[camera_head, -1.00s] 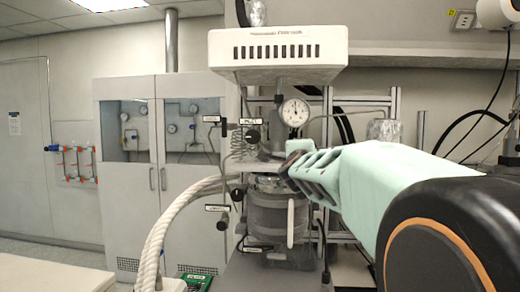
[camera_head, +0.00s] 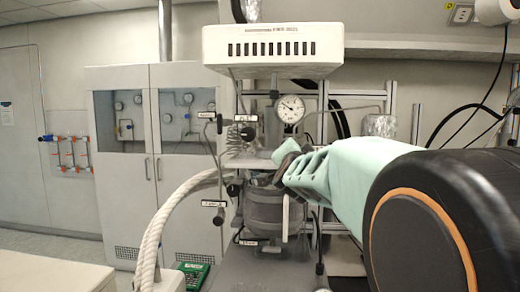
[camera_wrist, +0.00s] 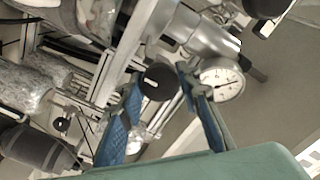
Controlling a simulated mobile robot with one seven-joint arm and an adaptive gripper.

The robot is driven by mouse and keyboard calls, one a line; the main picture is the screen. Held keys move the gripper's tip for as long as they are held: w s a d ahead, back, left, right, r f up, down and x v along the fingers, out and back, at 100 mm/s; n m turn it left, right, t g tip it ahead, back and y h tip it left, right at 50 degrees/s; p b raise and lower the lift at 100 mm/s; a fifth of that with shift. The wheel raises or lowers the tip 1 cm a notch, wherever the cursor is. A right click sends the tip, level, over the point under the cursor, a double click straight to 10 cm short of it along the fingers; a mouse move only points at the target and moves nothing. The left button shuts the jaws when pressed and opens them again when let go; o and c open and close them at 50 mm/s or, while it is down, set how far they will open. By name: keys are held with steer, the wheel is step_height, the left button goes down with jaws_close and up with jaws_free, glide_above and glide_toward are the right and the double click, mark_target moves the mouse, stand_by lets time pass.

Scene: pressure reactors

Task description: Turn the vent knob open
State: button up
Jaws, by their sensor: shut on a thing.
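A round black knob (camera_wrist: 158,82) with a white mark stands between my gripper's two blue finger pads in the wrist view. My gripper (camera_wrist: 157,76) is shut on this knob, one finger on each side. Its label is not visible, so I cannot read whether it is the vent knob. In the head view my gripper (camera_head: 284,163) is at the right side of the reactor (camera_head: 264,210), just below the pressure gauge (camera_head: 290,108), and hides the held knob. The gauge also shows in the wrist view (camera_wrist: 222,84), right of the fingers.
Other black knobs (camera_head: 247,133) with small tags sit on the reactor's left side. A white hose (camera_head: 160,225) curves down at the left. A white slotted housing (camera_head: 272,48) hangs above. Metal pipes and frame bars (camera_wrist: 125,50) crowd the fingers.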

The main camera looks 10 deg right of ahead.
stand_by(0.5)
steer(key=o, duration=1.2)
steer(key=shift+c, duration=0.2)
steer(key=shift+r, duration=5)
